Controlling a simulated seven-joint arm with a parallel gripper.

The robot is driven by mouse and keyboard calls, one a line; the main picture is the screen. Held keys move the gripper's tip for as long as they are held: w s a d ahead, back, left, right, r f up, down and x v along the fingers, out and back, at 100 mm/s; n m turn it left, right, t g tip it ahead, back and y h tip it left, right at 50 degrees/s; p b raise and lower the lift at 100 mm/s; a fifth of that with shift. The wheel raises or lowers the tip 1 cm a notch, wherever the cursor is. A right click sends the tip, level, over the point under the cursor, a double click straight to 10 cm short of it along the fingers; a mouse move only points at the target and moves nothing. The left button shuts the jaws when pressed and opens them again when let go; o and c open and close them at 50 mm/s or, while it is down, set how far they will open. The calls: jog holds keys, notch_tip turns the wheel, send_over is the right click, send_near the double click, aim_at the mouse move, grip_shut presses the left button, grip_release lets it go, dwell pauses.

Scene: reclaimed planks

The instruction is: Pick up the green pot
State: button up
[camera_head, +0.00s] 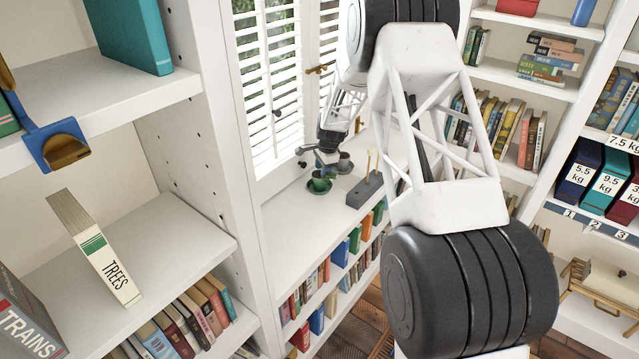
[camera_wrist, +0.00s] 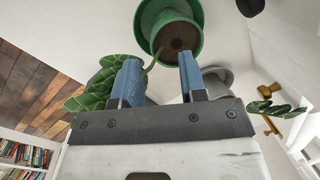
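The green pot (camera_head: 319,183) stands on a green saucer (camera_head: 313,190) on the white ledge below the window. In the wrist view the green pot (camera_wrist: 178,38) lies just beyond my fingertips, with dark soil inside its rim. A plant stem rises from it between my fingers, and green leaves (camera_wrist: 92,92) hang to the left. My gripper (camera_wrist: 160,65) is open, its two blue fingers apart, and does not appear to be closed on the pot. In the head view my gripper (camera_head: 325,160) is close above the pot and partly covers it; contact cannot be told.
A grey pot (camera_wrist: 216,78) stands beside the green one. A grey block with thin sticks (camera_head: 364,190) is to the right on the ledge. Window shutters (camera_head: 272,95) are behind. Bookshelves lie below and on both sides; the ledge's front part is clear.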

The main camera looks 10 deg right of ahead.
jog(key=shift+w+a+f, duration=0.1)
jog(key=shift+a+f, duration=0.05)
jog(key=shift+f, duration=0.95)
jog(key=shift+c, duration=0.3)
grip_shut()
